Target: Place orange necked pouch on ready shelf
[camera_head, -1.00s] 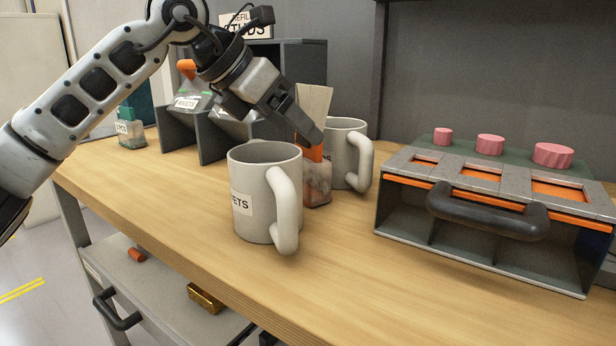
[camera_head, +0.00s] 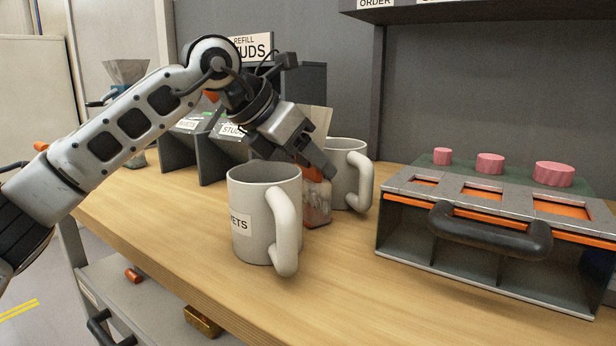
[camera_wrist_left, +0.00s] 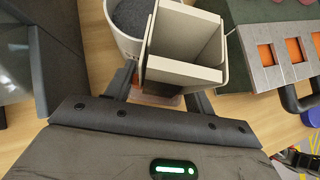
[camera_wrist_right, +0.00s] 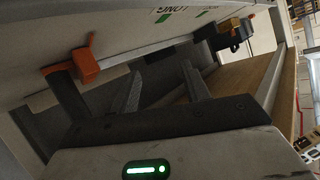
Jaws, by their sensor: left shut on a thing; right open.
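The orange-necked pouch (camera_head: 317,208) stands on the wooden bench between two grey mugs, with a clear body and pinkish contents. My left gripper (camera_head: 322,170) reaches down from the left and is shut on it at the orange neck, which the fingers partly cover. In the left wrist view a beige scoop-like thing (camera_wrist_left: 186,52) hides most of the pouch; a pinkish strip (camera_wrist_left: 155,99) shows below it. My right gripper (camera_wrist_right: 162,92) is open, with nothing seen between its fingers, and is outside the head view. I cannot identify the ready shelf.
The near mug (camera_head: 248,215) stands just left of the pouch, the far mug (camera_head: 342,160) close behind it. A grey rack with a black handle (camera_head: 490,232) is at right. Angled bins (camera_head: 205,150) stand behind. A dark overhead shelf (camera_head: 450,14) has a sign reading ORDER.

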